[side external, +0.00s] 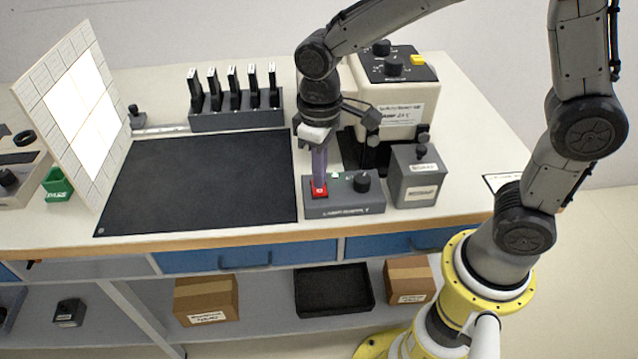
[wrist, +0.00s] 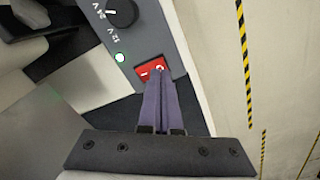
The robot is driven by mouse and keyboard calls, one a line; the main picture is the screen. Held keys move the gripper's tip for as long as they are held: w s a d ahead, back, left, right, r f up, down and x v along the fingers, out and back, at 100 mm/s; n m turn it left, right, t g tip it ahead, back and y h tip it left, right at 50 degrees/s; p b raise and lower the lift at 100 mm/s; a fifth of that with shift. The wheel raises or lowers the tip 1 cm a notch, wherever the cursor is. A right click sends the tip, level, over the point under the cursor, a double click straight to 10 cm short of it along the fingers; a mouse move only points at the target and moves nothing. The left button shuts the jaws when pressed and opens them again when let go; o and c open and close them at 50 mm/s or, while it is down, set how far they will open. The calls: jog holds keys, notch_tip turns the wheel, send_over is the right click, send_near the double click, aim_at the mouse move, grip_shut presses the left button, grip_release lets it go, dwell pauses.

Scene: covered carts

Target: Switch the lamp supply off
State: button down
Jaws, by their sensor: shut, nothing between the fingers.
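The lamp supply (side external: 338,210) is a low grey box near the front of the bench, with a dark knob (side external: 362,182) and a red rocker switch (side external: 319,191). In the wrist view the switch (wrist: 148,71) shows a line mark and an O mark. A small indicator (wrist: 120,57) beside it looks lit, white with a green edge. My gripper (side external: 319,180) is shut and empty, pointing down at the switch. In the wrist view its fingertips (wrist: 159,74) are at the O end and partly cover the switch; whether they touch it is unclear.
A tilted panel (side external: 52,120) with a bright glowing centre stands at left. A black mat (side external: 200,180) lies clear. A rack (side external: 235,120) with several dark upright items stands behind it. A grey box (side external: 417,180) sits right of the supply; a large beige instrument (side external: 415,100) stands behind.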

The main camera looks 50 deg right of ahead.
jog(key=shift+f, duration=1)
dwell(0.6)
jog(key=shift+r, duration=3.55)
jog(key=s+d+r+m+t, duration=0.2)
jog(key=s+d+r+t, duration=0.1)
jog(key=s+d+r, duration=0.4)
jog(key=s+d+f+m+t, duration=0.1)
jog(key=s+d+f+t, duration=0.1)
jog(key=s, duration=0.7)
jog(key=shift+d+f+t, duration=0.15)
jog(key=shift+d+t, duration=0.1)
jog(key=shift+t, duration=0.05)
